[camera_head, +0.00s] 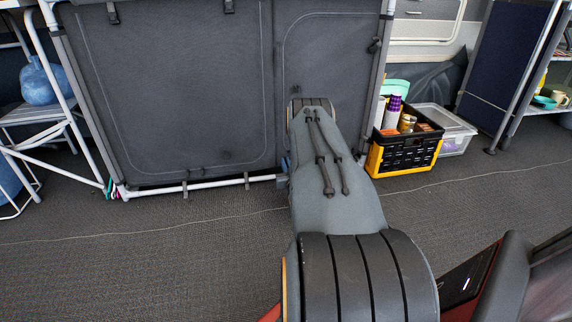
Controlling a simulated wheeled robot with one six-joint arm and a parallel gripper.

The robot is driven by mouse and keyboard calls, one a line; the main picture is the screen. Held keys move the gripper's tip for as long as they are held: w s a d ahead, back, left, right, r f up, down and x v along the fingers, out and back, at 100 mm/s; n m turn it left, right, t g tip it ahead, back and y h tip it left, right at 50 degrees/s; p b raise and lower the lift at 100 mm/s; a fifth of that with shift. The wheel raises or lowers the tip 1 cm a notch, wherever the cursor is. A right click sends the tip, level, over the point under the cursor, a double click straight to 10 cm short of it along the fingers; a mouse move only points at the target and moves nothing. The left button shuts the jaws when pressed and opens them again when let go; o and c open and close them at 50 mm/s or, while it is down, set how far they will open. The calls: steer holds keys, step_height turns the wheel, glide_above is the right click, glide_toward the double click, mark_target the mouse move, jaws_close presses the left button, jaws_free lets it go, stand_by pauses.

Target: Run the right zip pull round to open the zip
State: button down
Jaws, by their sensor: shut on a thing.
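The dark fabric cupboard front has two panels side by side. The left panel (170,85) has a pale zip line with rounded corners around it. The right panel (335,65) has a similar pale line up its left side and across its top. Both panels look flat, with no open gap in the parts I see. My arm reaches across the lower part of the right panel and hides much of it. My gripper is hidden behind my arm, so its fingers do not show. I cannot make out the right zip pull. A small dark tab (375,46) sits at the right panel's upper right edge.
A black and yellow crate (405,154) with bottles and jars stands right of the cupboard, beside a clear plastic box (455,131). A white folding stool (40,118) with a blue water container (42,82) stands at left. The carpet (130,255) in front is clear.

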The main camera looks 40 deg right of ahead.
step_height(320, 180, up, 58)
steer(key=p, duration=3.5)
steer(key=shift+r, duration=0.15)
steer(key=shift+r, duration=0.1)
steer(key=c, duration=1.9)
jaws_free()
steer(key=shift+o, duration=0.2)
steer(key=v, duration=0.8)
steer(key=shift+p, duration=0.3)
steer(key=shift+w+d, duration=0.1)
steer(key=shift+d, duration=0.05)
